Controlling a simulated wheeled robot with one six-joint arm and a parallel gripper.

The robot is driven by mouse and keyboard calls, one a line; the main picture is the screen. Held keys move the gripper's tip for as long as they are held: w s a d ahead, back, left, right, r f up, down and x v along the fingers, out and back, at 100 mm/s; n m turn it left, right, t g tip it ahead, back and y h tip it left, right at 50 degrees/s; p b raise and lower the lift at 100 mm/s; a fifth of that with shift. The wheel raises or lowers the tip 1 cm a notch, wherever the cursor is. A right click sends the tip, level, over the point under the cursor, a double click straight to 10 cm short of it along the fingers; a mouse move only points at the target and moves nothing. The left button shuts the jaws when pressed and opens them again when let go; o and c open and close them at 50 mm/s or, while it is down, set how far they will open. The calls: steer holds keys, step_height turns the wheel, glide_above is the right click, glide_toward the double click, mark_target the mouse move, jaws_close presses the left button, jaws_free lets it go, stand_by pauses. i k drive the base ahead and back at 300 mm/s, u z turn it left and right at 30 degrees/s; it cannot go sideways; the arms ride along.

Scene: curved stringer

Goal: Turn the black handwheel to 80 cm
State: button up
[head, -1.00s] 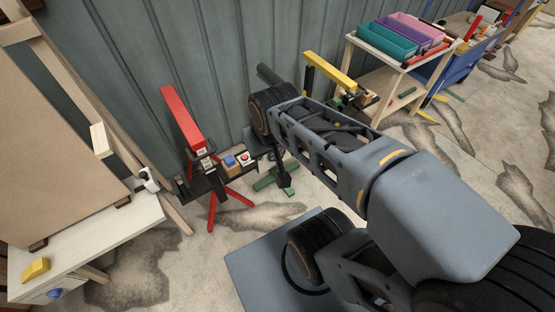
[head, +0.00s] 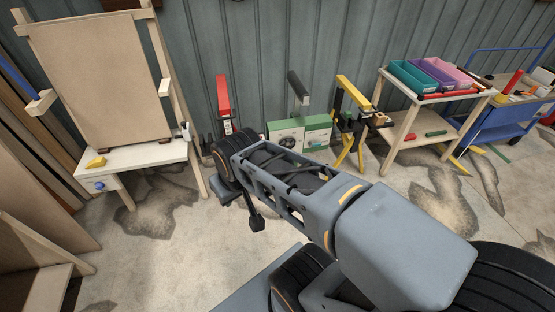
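I cannot make out the black handwheel in the head view. A dark post (head: 298,88) rises behind two green-and-white boxes (head: 287,135) by the wall, with dark round marks on their fronts too small to read. A red post stand (head: 223,95) is to its left and a yellow one (head: 353,92) to its right. My arm crosses the middle of the view and hides the floor and the lower part of the red stand. My gripper (head: 252,218) is at the arm's far end, above the floor and apart from the stands; its fingers are too unclear to judge.
A pale table (head: 140,156) with a large brown board (head: 95,80) and a yellow block (head: 96,162) stands at the left. A wooden shelf cart (head: 455,97) with coloured bins and a blue trolley (head: 505,118) are at the right. Stained floor lies open in front.

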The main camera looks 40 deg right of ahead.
mark_target(289, 143)
steer(key=u, duration=0.3)
steer(key=i, duration=1.65)
steer(key=z, duration=1.5)
steer(key=i, duration=0.55)
steer(key=z, duration=0.55)
